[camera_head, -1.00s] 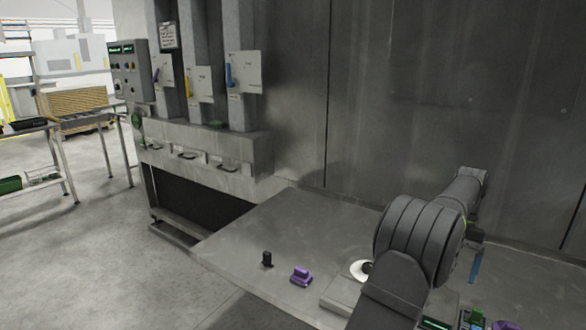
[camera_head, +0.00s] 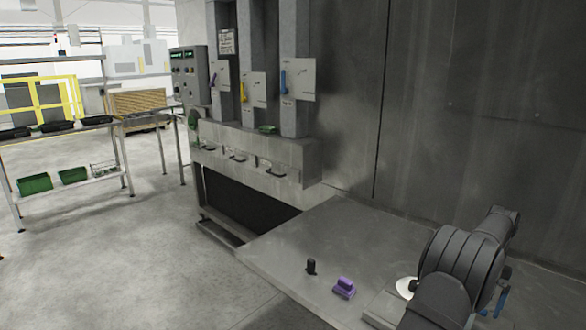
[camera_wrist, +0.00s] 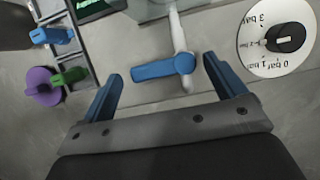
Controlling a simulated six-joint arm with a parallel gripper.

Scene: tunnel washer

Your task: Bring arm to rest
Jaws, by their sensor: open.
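My arm (camera_head: 465,262) reaches over the right part of the metal table (camera_head: 300,247) in the head view. My gripper (camera_wrist: 162,67) is open, with its two blue fingers spread and nothing held between them. A blue-handled lever (camera_wrist: 165,68) on a pale pivot lies in the picture between and beyond the fingertips; I cannot tell whether they touch it. A white round dial (camera_wrist: 278,62) with a black knob (camera_wrist: 286,38) is to the right of the fingers. The gripper's fingers are mostly hidden by the arm in the head view.
Left in the wrist view are a purple knob (camera_wrist: 40,88), a green handle (camera_wrist: 70,76) and a blue handle (camera_wrist: 52,36). A black peg (camera_head: 311,266) and a purple block (camera_head: 344,288) stand on the table. A metal wall (camera_head: 450,110) rises behind. The floor at left is open.

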